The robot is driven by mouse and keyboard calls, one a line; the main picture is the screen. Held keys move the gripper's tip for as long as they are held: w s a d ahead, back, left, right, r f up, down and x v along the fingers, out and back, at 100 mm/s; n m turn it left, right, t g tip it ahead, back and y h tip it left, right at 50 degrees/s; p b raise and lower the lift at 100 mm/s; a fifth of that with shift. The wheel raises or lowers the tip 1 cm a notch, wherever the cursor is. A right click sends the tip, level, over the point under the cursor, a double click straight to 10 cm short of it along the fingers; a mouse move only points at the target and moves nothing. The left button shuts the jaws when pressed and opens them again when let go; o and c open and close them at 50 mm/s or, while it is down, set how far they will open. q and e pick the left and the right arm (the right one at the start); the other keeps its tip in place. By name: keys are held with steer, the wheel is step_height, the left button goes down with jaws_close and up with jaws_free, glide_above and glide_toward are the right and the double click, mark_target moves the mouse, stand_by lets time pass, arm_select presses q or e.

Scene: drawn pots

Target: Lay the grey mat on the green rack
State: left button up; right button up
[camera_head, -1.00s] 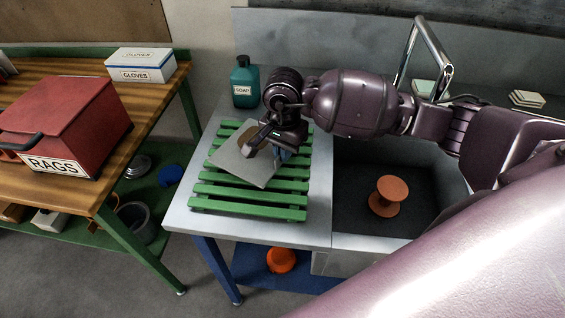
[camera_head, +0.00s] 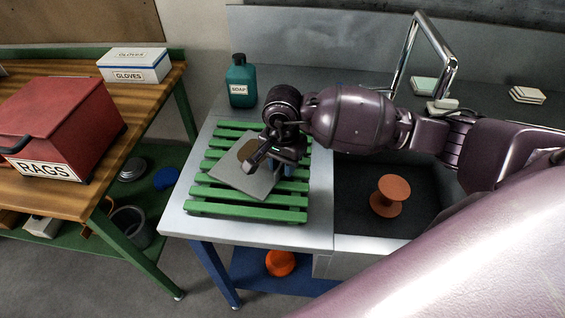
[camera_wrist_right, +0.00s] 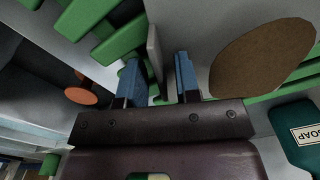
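The grey mat (camera_head: 240,177), with a round brown patch, lies slantwise on the slats of the green rack (camera_head: 249,210), within its outline. My right gripper (camera_head: 283,163) is over the mat's right side in the head view. In the right wrist view my right gripper (camera_wrist_right: 158,77) has its two blue fingers apart. The upturned grey edge of the mat (camera_wrist_right: 154,45) stands between them, with a gap to the right finger. The brown patch shows to the right there. The gripper hides part of the mat in the head view. My left gripper is not in view.
A soap bottle (camera_head: 241,82) stands behind the rack. To the right is a sink (camera_head: 352,219) holding a brown spool (camera_head: 390,195), with a metal tap (camera_head: 408,50) behind. A wooden bench with a red rags box (camera_head: 62,125) and a gloves box (camera_head: 134,65) stands left.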

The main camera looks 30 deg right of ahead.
steer(key=shift+r, duration=0.2)
step_height(320, 180, up, 12)
steer(key=p, duration=0.5)
stand_by(0.4)
steer(key=shift+f, duration=0.1)
